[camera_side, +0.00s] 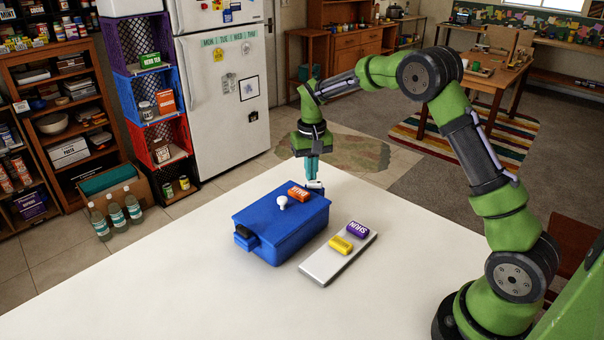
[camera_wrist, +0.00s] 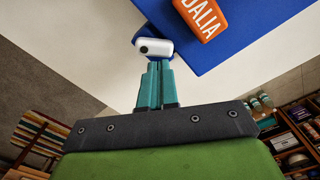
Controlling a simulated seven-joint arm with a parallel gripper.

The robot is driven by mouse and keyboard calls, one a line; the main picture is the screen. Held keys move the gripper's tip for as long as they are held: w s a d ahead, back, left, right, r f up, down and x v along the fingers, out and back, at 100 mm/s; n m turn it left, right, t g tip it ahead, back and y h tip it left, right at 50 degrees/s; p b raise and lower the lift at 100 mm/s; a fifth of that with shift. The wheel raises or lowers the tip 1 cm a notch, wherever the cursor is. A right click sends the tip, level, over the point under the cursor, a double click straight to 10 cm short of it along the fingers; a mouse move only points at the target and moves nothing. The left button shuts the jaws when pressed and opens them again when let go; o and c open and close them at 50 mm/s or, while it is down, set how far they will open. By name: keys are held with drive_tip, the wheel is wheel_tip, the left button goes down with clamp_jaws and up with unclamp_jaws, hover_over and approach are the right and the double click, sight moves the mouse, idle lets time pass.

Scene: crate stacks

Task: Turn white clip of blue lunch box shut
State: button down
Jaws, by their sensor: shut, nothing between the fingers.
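The blue lunch box (camera_side: 268,238) stands on the white table with its lid on. A white knob (camera_side: 282,202) and an orange labelled block (camera_side: 298,194) are on the lid. The white clip (camera_side: 316,185) is at the box's far end; in the wrist view it (camera_wrist: 153,47) lies beside the blue lid edge (camera_wrist: 165,18). I cannot tell how far it is turned. A black clip (camera_side: 243,232) is at the near left end. My gripper (camera_side: 313,179) points down, shut and empty, with its teal fingertips (camera_wrist: 158,64) right at the white clip; contact is unclear.
A grey board (camera_side: 318,266) right of the box bears a yellow block (camera_side: 341,245) and a purple block (camera_side: 357,229). The table (camera_side: 180,290) is clear in front and to the left. Shelves, stacked crates (camera_side: 150,82) and a fridge (camera_side: 225,90) stand beyond the table.

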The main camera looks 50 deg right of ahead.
drive_tip(key=shift+a, duration=0.45)
idle(0.3)
drive_tip(key=shift+s+a, duration=0.45)
drive_tip(key=shift+a, duration=0.25)
idle(0.9)
drive_tip(key=shift+w, duration=0.4)
drive_tip(key=shift+r, duration=0.15)
wheel_tip(320, 180, up, 7)
idle(0.7)
